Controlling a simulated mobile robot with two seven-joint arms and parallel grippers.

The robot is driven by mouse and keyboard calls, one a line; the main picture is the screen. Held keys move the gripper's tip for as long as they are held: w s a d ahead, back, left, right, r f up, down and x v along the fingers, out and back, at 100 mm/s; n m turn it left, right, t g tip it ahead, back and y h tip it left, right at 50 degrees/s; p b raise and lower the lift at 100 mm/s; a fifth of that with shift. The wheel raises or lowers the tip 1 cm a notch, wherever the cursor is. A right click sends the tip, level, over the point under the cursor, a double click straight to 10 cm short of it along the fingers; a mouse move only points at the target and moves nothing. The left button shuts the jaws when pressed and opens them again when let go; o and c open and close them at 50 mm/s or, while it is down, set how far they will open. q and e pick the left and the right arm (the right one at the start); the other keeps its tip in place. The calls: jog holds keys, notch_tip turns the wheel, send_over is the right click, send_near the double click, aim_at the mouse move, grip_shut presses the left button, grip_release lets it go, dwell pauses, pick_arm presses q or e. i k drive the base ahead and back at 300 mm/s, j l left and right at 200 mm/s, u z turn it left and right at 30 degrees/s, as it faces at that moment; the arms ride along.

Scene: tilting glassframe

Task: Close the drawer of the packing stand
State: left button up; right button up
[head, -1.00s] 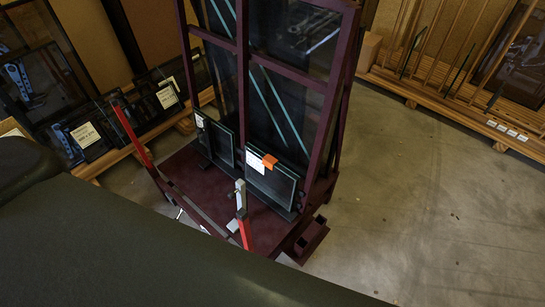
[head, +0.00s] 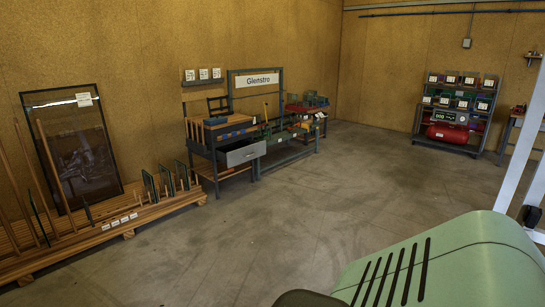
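The packing stand, a dark frame with a worktop and a low shelf (head: 237,174), stands against the back wall left of centre in the head view. Its grey drawer (head: 244,154) juts out of the front below the worktop, so it is open. The drawer's front faces toward the right and the viewer. The stand is far off, across the floor. Neither of my grippers is in view, and nothing is seen touching the drawer.
A wooden rack (head: 125,227) with glass panes and upright rods stands at the left, close to the stand. A bench under a "Glenstro" sign (head: 262,79) adjoins the stand on its right. A shelf with a red tank (head: 447,134) is far right. The middle floor (head: 320,190) is clear.

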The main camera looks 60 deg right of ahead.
aim_at(233, 154)
jog(key=z, duration=1.7)
jog(key=u, duration=0.15)
jog(key=i, duration=3.15)
jog(key=i+j, duration=0.1)
jog(key=i, duration=3.05)
